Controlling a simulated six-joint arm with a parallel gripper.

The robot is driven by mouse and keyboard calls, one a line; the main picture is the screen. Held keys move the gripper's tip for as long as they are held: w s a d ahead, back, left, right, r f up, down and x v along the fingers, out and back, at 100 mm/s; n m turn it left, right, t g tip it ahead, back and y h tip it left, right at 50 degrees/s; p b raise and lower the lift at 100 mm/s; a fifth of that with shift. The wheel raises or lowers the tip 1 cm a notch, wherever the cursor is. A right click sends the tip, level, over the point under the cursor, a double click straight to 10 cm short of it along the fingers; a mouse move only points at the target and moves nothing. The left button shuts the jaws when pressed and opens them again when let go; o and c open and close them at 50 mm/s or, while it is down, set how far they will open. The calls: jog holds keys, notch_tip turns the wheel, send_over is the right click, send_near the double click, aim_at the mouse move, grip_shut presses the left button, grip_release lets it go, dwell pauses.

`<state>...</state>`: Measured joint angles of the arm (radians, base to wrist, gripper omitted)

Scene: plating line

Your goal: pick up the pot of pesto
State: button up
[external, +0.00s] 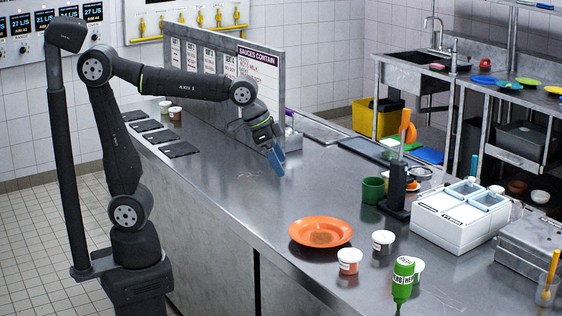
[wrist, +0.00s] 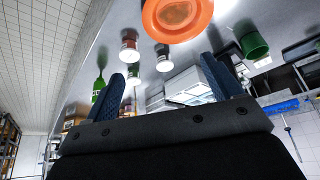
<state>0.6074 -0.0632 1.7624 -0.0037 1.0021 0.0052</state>
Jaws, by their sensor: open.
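Small white pots stand on the steel counter, and I cannot tell from the labels which holds pesto. One pot with an orange-red band (external: 349,261) is in front of the orange plate. A third pot (external: 417,269) is partly hidden behind the green bottle. Two more pots (external: 175,113) stand at the counter's far left. My gripper (external: 278,160) is above the counter's middle, apart from all of them. Its blue fingers show spread and empty in the wrist view (wrist: 164,88).
The orange plate (external: 321,241), green bottle (external: 403,280), green cup (external: 373,190) and black stand with an orange-topped tool (external: 397,185) are near the pots. A white container box (external: 455,225) is on the right. A sign board (external: 215,75) rises behind my arm. The counter's middle is clear.

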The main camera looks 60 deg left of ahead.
jog(key=w+d+f+m, duration=0.15)
jog(key=w+d, duration=0.35)
jog(key=d, duration=0.5)
jog(key=w+d+f+g, duration=0.15)
jog(key=w+d, duration=0.35)
jog(key=d, duration=0.5)
jog(key=w+d+f+m+t, duration=0.15)
jog(key=w+d, duration=0.25)
jog(key=d, duration=0.6)
jog(key=shift+g+h, duration=0.3)
jog(key=shift+g, duration=0.2)
jog(key=x, duration=1.2)
jog(key=shift+w+d+f, duration=0.1)
jog(key=shift+d+f, duration=0.05)
jog(key=shift+a+x, duration=0.2)
jog(key=shift+x, duration=2.45)
jog(key=shift+f, duration=0.1)
jog(key=c, duration=1)
